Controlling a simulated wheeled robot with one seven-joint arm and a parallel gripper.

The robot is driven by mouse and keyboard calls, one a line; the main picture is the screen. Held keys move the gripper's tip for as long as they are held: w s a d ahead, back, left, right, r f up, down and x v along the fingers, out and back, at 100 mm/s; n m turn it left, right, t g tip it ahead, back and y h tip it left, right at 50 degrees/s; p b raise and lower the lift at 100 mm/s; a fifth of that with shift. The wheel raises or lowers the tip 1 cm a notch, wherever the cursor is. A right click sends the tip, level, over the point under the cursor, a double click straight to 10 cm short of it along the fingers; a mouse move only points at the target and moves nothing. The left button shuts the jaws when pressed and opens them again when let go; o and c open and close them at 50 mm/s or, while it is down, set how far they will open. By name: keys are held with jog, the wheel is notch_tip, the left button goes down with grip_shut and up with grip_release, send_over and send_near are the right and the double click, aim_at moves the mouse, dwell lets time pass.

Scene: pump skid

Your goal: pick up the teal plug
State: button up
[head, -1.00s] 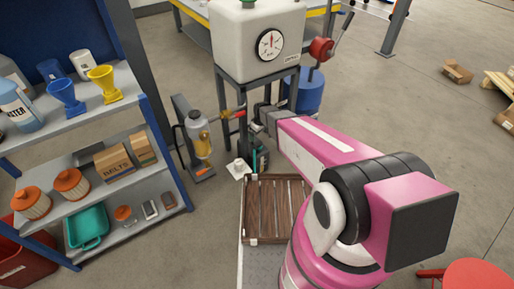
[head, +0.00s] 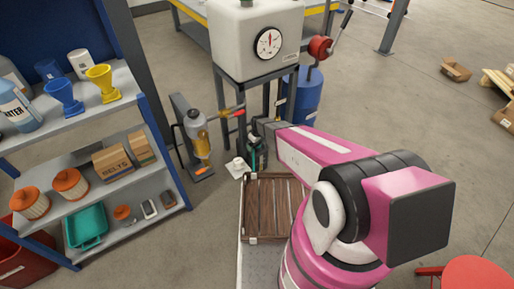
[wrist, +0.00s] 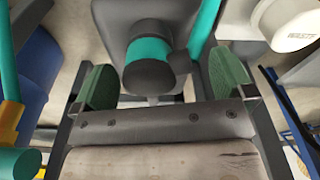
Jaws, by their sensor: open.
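In the wrist view a teal plug (wrist: 148,52), a short round teal piece against a dark grey part, lies ahead between my fingers. My gripper (wrist: 165,84) is open, with a green pad on each finger, left and right of the dark part. I see no finger touching the plug, and how deep it sits between them I cannot tell. In the head view my gripper (head: 259,131) is low in front of the stand, at a dark and teal assembly (head: 258,155). The plug itself is not distinct there.
A white tank with a gauge (head: 268,43) stands on a dark frame above my gripper. A blue drum (head: 306,98) is right of it, a filter unit (head: 199,140) left. A wooden crate (head: 272,238) is below, and a loaded shelf (head: 145,185) at left. Teal pipe (wrist: 205,25) runs close to the right finger.

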jog(key=c, duration=1.1)
jog(key=shift+r, duration=0.15)
jog(key=shift+r, duration=0.2)
notch_tip(320, 180, up, 3)
jog(key=shift+s+r, duration=0.1)
jog(key=shift+r, duration=0.05)
jog(key=s+d, duration=1)
jog(key=s, duration=0.4)
jog(key=shift+s+f, duration=0.25)
jog(key=shift+s, duration=0.1)
